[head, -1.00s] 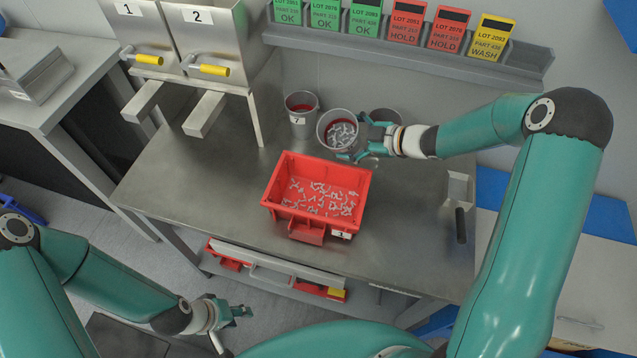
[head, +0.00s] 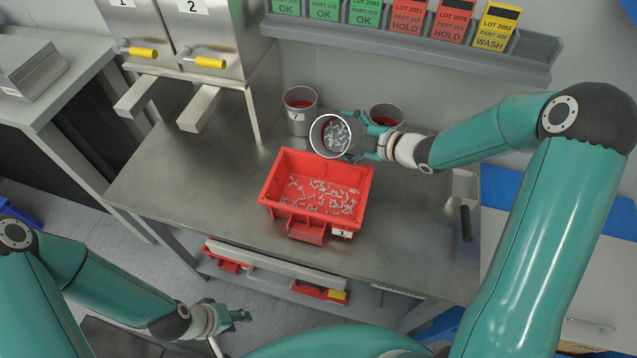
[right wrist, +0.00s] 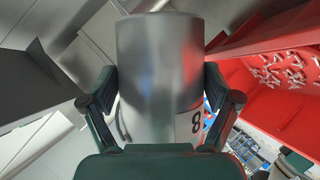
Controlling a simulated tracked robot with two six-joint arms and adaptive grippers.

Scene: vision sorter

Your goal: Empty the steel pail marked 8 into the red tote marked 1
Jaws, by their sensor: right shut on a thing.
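The steel pail marked 8 (right wrist: 160,75) fills the middle of the right wrist view, between the fingers of my right gripper (right wrist: 160,105). My right gripper (head: 358,140) is shut on the pail, which also shows in the head view (head: 317,148). The pail is tilted with its mouth toward the head camera, and small grey parts (head: 335,136) lie inside it. The red tote marked 1 (head: 283,180) stands on the steel bench just below the pail in the picture and holds many similar parts. My left gripper (head: 240,316) is low in front of the bench; its jaw opening is unclear.
A pail marked 7 (head: 299,118) stands left of the held pail, and another pail (head: 387,116) stands behind my right gripper. Hoppers (head: 205,40) with chutes stand at the upper left. A scoop (head: 466,200) lies at the right. The bench (head: 190,190) left of the tote is clear.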

